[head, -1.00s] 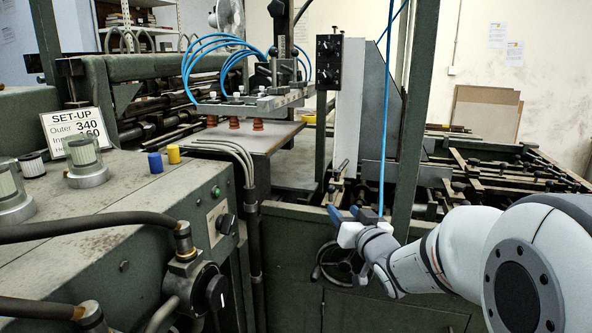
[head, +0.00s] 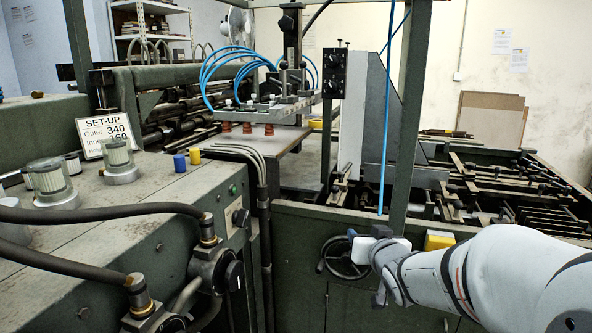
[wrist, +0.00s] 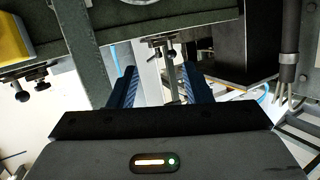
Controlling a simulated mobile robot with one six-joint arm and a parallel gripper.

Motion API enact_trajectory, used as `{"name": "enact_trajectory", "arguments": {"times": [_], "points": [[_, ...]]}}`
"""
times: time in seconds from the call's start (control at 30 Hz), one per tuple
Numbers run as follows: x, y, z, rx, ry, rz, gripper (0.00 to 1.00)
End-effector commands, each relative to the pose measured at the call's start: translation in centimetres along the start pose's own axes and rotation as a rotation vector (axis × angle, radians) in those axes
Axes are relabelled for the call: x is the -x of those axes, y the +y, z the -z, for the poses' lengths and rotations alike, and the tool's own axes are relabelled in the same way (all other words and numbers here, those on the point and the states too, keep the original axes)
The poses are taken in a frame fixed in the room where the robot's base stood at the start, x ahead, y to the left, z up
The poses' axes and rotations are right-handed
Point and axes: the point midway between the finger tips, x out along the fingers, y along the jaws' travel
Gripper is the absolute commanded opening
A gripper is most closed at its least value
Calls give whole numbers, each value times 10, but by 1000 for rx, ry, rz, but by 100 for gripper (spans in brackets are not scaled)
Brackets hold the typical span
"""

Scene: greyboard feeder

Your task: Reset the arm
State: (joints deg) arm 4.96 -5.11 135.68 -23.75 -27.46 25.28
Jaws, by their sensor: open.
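My gripper (head: 364,236) is in the head view at the lower right, in front of the green machine's front panel and close to a black handwheel. Its white arm comes in from the right edge. In the wrist view my gripper (wrist: 158,85) shows two blue-grey fingers spread apart with nothing between them. The fingertips are small and partly hidden by the wrist in the head view.
The handwheel (head: 345,257) is on the panel behind my gripper. A yellow block (head: 438,240) sits beside my arm. A blue cable (head: 386,120) hangs by a green post. A cabinet with a set-up sign (head: 106,132) stands left.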

Motion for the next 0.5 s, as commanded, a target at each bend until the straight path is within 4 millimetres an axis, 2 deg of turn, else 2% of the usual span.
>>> {"name": "enact_trajectory", "arguments": {"times": [0.17,0.27,0.5], "points": [[30,9,-6,20,-163,-99,45],[59,14,-16,31,-306,-160,45],[150,6,-50,37,-708,-213,45]]}}
